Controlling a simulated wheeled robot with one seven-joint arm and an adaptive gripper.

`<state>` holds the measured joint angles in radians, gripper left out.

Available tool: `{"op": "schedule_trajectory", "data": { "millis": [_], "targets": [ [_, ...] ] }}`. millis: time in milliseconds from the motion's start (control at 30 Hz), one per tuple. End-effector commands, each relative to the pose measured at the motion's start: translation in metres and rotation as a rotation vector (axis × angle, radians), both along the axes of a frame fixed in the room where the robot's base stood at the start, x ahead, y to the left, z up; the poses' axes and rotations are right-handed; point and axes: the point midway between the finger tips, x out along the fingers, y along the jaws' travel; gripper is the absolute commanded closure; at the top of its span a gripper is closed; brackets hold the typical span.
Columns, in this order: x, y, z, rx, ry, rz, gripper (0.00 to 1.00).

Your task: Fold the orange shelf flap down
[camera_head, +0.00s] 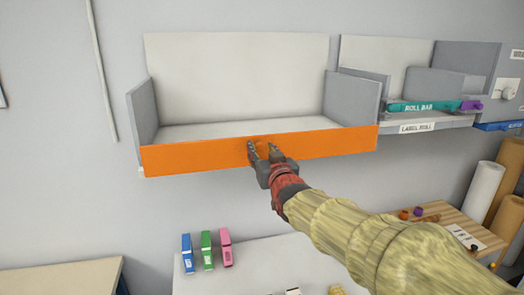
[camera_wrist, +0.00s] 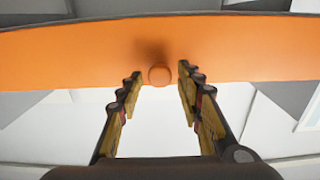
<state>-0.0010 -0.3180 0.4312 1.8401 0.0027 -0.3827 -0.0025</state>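The orange shelf flap (camera_head: 205,156) stands upright along the front of a grey wall shelf (camera_head: 143,110) in the head view. In the wrist view the flap (camera_wrist: 70,50) spans the top as a wide band, with a small round orange knob (camera_wrist: 159,75) on its face. My gripper (camera_head: 265,150) is in front of the flap's middle in the head view. In the wrist view the gripper's fingers (camera_wrist: 157,92) are apart, one on each side of the knob, with nothing visibly clamped. Whether the fingertips touch the flap I cannot tell.
A second shelf with a teal roll bar (camera_head: 422,106) and a label roll plate (camera_head: 417,128) is at right. Below are a white table (camera_head: 265,262) with blue, green and pink items, a wooden board (camera_head: 450,225) and tall rolls (camera_head: 484,190). The wall below the flap is clear.

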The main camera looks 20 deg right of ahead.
Motion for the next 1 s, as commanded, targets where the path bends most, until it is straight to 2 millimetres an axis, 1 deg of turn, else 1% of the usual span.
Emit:
{"op": "schedule_trajectory", "data": {
  "millis": [67,600,1000],
  "targets": [
    [-0.0001,0.0,0.0,0.0,0.0,0.0,0.7],
    [-0.0002,0.0001,0.0001,0.0,0.0,0.0,1.0],
    [-0.0001,0.0001,0.0001,0.0,0.0,0.0,1.0]
  ]
}}
